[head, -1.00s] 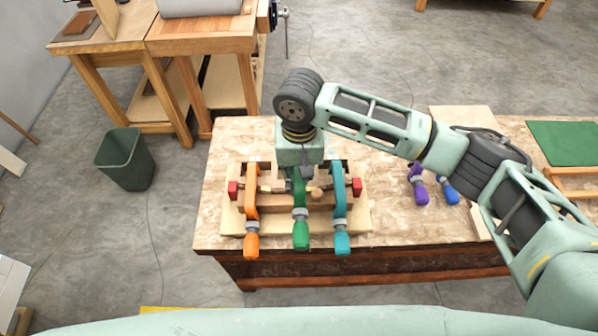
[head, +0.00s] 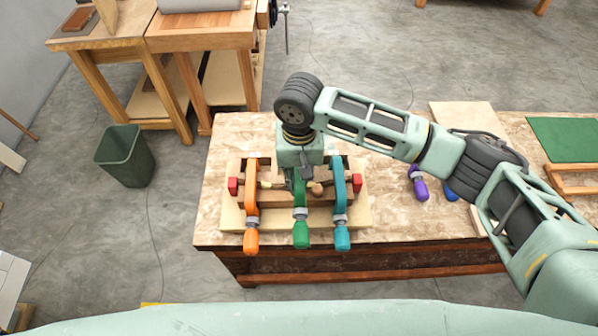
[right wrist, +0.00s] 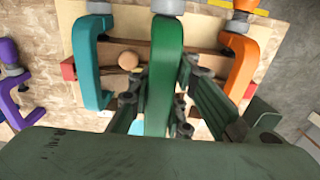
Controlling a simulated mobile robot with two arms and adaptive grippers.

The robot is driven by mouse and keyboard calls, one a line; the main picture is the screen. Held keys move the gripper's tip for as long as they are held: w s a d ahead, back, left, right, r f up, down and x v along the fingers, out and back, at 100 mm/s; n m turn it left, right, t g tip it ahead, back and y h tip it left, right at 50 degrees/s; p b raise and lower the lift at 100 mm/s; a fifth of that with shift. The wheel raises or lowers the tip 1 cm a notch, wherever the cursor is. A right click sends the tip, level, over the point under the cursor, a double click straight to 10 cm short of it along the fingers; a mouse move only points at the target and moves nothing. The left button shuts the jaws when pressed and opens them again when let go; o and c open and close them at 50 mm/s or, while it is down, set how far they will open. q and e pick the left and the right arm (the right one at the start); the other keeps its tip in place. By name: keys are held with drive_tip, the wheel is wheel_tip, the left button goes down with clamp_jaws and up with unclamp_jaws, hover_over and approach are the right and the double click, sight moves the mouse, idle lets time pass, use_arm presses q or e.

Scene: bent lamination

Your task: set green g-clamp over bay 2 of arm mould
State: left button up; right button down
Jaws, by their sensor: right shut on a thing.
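The arm mould (head: 232,217) is a pale board with wooden blocks on the bench. My right gripper (head: 303,182) is over its middle, shut on the green g-clamp (head: 300,200). The clamp's green handle points toward me past the mould's front edge. In the right wrist view, the green g-clamp's frame (right wrist: 165,75) stands between the fingers of my right gripper (right wrist: 158,92). An orange clamp (head: 251,195) is on its left and a teal clamp (head: 339,190) on its right, both on the mould. Whether the green clamp touches the mould is hidden. My left gripper is out of view.
A purple clamp (head: 420,189) and a partly hidden blue clamp (head: 452,190) lie on the bench (head: 385,225) to the right. Red blocks (head: 357,187) sit at the mould's ends. The bench left of the mould is clear. A green bin (head: 125,157) stands on the floor.

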drive_tip(key=shift+f, duration=1.35)
drive_tip(key=shift+f+b, duration=0.3)
